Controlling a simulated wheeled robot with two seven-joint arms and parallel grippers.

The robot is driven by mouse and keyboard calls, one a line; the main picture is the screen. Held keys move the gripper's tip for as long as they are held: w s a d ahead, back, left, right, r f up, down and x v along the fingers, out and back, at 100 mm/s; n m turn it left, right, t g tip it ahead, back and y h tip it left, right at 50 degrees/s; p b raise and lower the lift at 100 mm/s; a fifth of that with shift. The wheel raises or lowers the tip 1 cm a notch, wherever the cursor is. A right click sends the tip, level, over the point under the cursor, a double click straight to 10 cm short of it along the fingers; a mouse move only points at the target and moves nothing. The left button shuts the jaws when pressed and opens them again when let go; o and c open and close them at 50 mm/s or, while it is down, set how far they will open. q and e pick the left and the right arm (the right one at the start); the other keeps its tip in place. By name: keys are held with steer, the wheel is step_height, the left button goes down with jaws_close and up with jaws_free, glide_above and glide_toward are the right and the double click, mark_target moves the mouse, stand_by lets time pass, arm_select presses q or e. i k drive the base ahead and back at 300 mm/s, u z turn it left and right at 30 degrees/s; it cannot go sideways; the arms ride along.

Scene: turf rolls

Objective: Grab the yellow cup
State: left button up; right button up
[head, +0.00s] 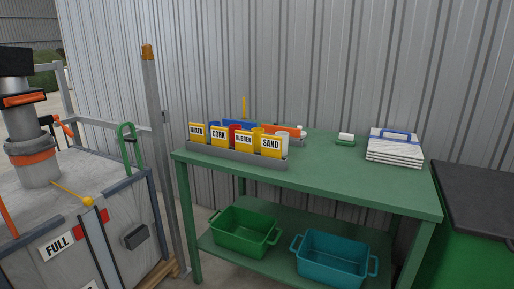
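A grey tray (235,155) stands at the left of the green table (340,175). Yellow-and-white cards reading MIXED, CORK, RUBBER and SAND stand along its front. Behind them are several coloured cups, partly hidden. A yellow rim that looks like the yellow cup (257,131) shows between the RUBBER card (244,141) and the SAND card (270,146); its lower part is hidden. A white cup (283,139) is to its right, and a red one (235,130) to its left. Neither of my grippers is in view.
Green (245,232) and teal (335,258) baskets are on the lower shelf. A grey post (158,150) stands left. The table's front middle is clear.

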mark_target(258, 132)
steer(key=u, duration=1.1)
steer(key=i, duration=1.25)
steer(key=z, duration=0.3)
